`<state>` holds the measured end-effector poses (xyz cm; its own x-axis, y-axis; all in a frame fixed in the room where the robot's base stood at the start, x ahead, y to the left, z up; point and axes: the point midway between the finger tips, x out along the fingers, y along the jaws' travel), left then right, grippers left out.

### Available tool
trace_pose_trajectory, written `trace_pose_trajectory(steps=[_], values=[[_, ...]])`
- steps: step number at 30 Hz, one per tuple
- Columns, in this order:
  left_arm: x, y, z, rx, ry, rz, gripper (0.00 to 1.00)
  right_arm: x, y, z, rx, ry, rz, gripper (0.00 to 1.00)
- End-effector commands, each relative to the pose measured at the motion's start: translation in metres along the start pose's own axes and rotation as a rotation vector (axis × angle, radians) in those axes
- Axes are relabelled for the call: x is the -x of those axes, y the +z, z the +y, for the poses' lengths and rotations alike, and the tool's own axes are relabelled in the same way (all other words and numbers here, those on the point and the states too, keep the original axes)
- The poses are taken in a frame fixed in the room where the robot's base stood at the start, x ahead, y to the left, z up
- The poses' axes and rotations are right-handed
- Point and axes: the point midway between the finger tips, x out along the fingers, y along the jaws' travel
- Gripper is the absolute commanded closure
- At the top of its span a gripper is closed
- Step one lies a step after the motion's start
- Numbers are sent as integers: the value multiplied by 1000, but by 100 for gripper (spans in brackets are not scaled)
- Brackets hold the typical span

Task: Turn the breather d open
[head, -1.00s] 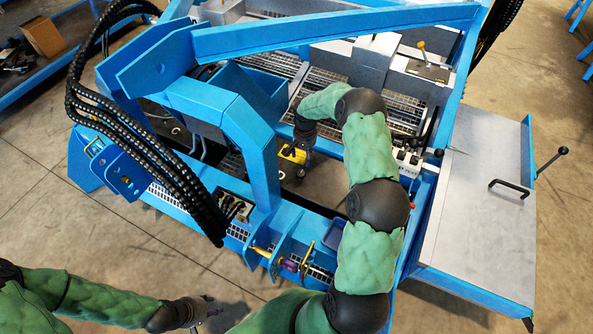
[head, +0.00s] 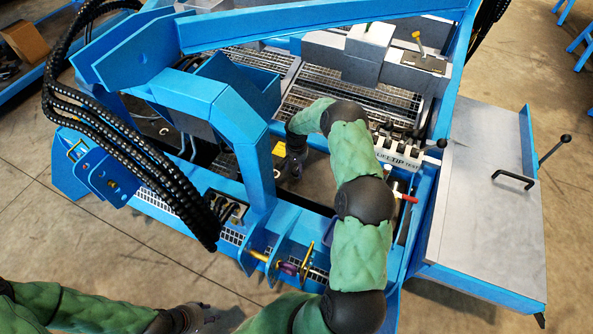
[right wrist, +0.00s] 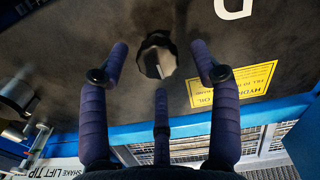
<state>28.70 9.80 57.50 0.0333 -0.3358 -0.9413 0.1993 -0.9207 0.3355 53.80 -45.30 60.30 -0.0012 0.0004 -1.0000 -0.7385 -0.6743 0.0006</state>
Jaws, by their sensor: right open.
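In the right wrist view a dark, faceted round cap with a pale, shiny middle (right wrist: 157,58) sits on a dark plate (right wrist: 60,85). A white letter, partly cut off but like a D (right wrist: 233,8), is beside it; I take the cap for breather d. My right gripper (right wrist: 160,70) is open and empty, its three blue fingers spread around the cap, with no contact visible. In the head view this gripper (head: 294,165) points down over the dark plate; the cap is not clear there. My left gripper (head: 205,317) is at the bottom left, away from the machine, its fingers unclear.
A yellow hydraulic oil label (right wrist: 232,86) lies beside the cap. The blue frame arch (head: 260,150) stands left of my right gripper, with black hoses (head: 130,140) further left. A lever bank (head: 405,155) and a red-handled valve (head: 405,197) are to the right.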

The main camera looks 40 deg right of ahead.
Motion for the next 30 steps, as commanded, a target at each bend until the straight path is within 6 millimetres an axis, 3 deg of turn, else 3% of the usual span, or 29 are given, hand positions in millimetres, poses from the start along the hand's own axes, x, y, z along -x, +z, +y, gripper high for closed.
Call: trace_pose_trajectory(steps=[13,19,30], values=[[-3,0,-1,0,0,0,60,-10,0,0,-1,-1,1,37],[-3,0,-1,0,0,0,60,-10,-1,0,0,-1,2,91],[-3,0,-1,0,0,0,60,-8,-2,-1,22,-3,7,92]])
